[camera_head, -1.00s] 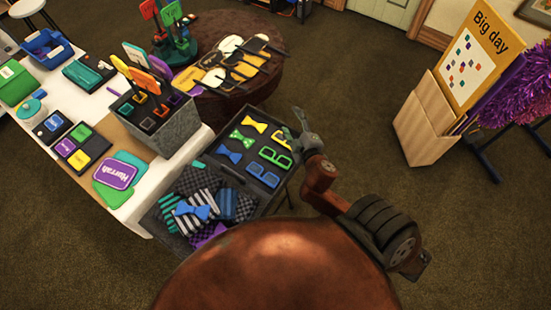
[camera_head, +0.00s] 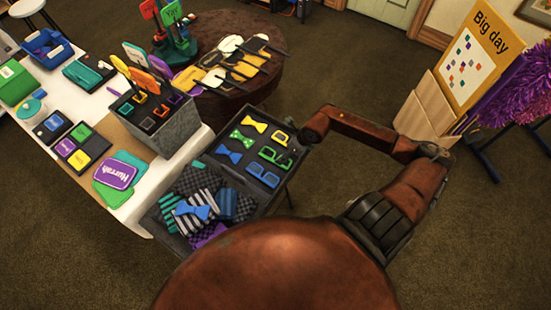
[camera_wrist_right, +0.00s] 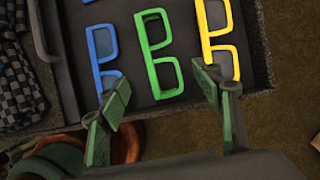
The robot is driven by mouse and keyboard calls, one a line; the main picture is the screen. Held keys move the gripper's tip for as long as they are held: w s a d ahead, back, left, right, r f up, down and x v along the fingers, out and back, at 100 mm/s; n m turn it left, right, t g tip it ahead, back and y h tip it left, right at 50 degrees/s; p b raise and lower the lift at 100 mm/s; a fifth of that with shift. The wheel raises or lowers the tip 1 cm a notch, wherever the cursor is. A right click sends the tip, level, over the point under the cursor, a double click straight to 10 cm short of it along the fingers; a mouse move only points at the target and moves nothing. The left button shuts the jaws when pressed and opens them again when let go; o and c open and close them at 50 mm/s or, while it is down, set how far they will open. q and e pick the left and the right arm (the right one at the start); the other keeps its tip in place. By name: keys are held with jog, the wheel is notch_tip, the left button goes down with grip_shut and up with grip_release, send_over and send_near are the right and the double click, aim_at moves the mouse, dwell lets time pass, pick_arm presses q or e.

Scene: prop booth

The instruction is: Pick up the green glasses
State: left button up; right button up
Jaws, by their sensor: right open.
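The green glasses (camera_head: 275,158) lie in the dark tray case (camera_head: 232,172), between the yellow glasses (camera_head: 281,138) and the blue glasses (camera_head: 262,174). In the right wrist view the green glasses (camera_wrist_right: 152,62) are in the middle, with the blue glasses (camera_wrist_right: 97,55) to the left and the yellow glasses (camera_wrist_right: 204,35) to the right. My right gripper (camera_wrist_right: 163,86) is open and empty, its two fingers apart on either side of the green glasses' near end. In the head view my right gripper (camera_head: 303,137) is at the tray's right edge, mostly hidden by its wrist. My left gripper is out of view.
Bow ties (camera_head: 228,154) lie beside the glasses, and a compartment of patterned ties (camera_head: 195,207) is in front. A grey box (camera_head: 165,130) of props stands on the white table to the left. A round brown table is behind. Open floor lies to the right.

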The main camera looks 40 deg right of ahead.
aim_at(276, 158)
jog(key=x, duration=0.7)
jog(key=shift+s+d+f, duration=0.2)
jog(key=shift+s+f, duration=0.05)
jog(key=shift+f, duration=0.3)
jog(key=c, duration=1.2)
jog(key=shift+r, duration=0.15)
